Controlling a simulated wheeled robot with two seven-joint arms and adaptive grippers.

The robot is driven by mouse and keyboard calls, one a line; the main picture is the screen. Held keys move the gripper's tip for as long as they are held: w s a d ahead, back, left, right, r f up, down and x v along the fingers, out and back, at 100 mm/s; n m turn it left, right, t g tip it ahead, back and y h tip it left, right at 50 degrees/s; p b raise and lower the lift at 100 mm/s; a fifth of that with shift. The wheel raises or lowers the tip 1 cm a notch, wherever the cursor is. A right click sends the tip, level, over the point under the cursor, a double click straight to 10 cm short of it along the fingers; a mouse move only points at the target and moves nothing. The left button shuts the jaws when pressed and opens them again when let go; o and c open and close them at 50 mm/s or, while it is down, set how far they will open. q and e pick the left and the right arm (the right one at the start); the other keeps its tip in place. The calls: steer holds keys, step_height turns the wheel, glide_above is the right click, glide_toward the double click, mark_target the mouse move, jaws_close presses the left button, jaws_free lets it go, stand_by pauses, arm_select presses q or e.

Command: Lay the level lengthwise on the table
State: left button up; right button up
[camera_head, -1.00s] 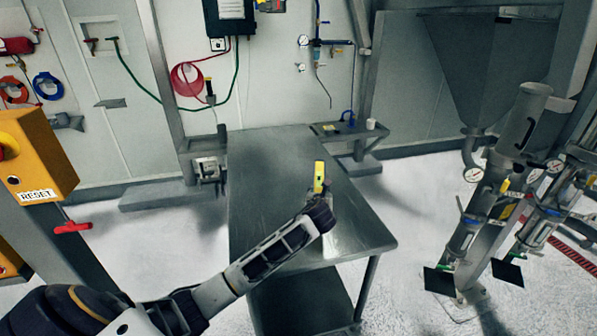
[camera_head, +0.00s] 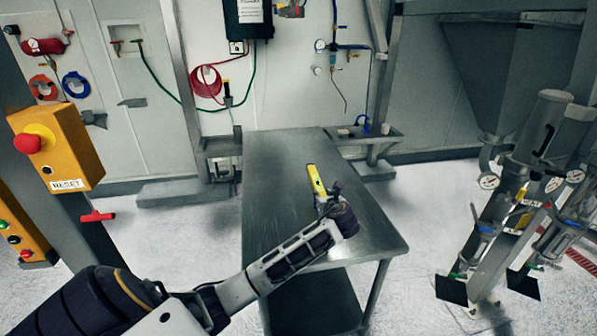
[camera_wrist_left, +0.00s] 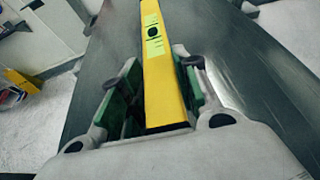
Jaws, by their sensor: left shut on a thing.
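The yellow level (camera_head: 315,179) is over the right side of the metal table (camera_head: 275,160). My left gripper (camera_head: 328,197) is shut on the level's near end. In the left wrist view the level (camera_wrist_left: 172,85) runs away from between the green-padded fingers of the gripper (camera_wrist_left: 155,95), with its light green vial window facing up. The level points toward the table's far end, leaning slightly left in the head view. I cannot tell whether it touches the tabletop. The gripper hides its near end. My right gripper is not in view.
The rest of the tabletop is clear. A small side shelf (camera_head: 365,137) with a few items stands beyond the table's far right corner. A yellow RESET box (camera_head: 62,150) is at the left, and metal pipework (camera_head: 520,170) stands at the right.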

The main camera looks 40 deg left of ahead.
arm_select(q)
steer(key=shift+s+a+f+n+y, duration=0.15)
steer(key=shift+s+a+n+y, duration=0.15)
steer(key=shift+s, duration=0.1)
steer(key=shift+f, duration=3.15)
steer(key=shift+f, duration=0.1)
steer(key=shift+d+f, duration=0.1)
steer(key=shift+f, duration=1.7)
steer(key=o, duration=1.1)
steer(key=shift+o, duration=0.2)
steer(key=shift+g, duration=0.3)
